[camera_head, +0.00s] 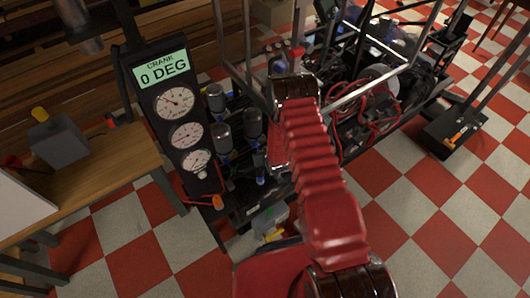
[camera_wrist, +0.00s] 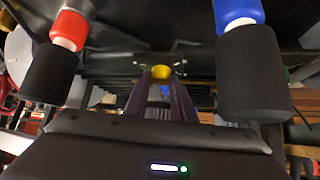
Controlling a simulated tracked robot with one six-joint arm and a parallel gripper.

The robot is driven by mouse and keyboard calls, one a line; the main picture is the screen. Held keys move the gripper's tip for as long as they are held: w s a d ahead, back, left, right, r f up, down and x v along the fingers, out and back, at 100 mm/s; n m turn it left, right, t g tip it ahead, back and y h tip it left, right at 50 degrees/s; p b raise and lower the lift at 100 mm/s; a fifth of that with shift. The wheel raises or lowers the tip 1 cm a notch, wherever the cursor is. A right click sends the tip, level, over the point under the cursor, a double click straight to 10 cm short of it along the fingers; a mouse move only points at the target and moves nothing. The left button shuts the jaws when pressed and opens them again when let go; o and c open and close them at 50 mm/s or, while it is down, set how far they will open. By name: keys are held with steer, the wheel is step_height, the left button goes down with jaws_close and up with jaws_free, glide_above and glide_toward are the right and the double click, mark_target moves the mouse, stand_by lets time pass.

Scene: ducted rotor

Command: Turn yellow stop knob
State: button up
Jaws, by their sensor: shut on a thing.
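The yellow stop knob (camera_wrist: 161,71) is small and rounded, and sits at the centre of the wrist view under a dark frame. The two dark fingers of my gripper (camera_wrist: 161,82) reach up to it and are shut on it, one on each side. Part of the knob is hidden between the fingertips. In the head view a grey body with a green light, likely my gripper (camera_head: 268,214), shows low beside my red arm. A yellow patch lies just below it; I cannot tell whether this is the knob.
In the wrist view a black cylinder with a red cap (camera_wrist: 54,68) hangs left and one with a blue cap (camera_wrist: 250,70) hangs right, close by. The gauge panel (camera_head: 178,115) reads "CRANK 0 DEG". A wooden bench (camera_head: 110,158) stands left; checkered floor is open at right.

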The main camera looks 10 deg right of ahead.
steer(key=shift+w+a+m+g+h, duration=0.1)
steer(key=shift+a+m+g+h, duration=0.1)
steer(key=shift+m+h, duration=1)
steer(key=shift+w+a+m+g+h, duration=0.1)
steer(key=shift+m+g+h, duration=0.1)
steer(key=shift+m+h, duration=1)
steer(key=shift+a+r+m, duration=0.1)
steer(key=shift+m, duration=0.5)
steer(key=o, duration=1.1)
steer(key=shift+c, duration=0.2)
steer(key=shift+s, duration=0.1)
steer(key=shift+s, duration=0.1)
steer(key=shift+s+r, duration=0.15)
steer(key=v, duration=1.3)
steer(key=shift+r, duration=0.1)
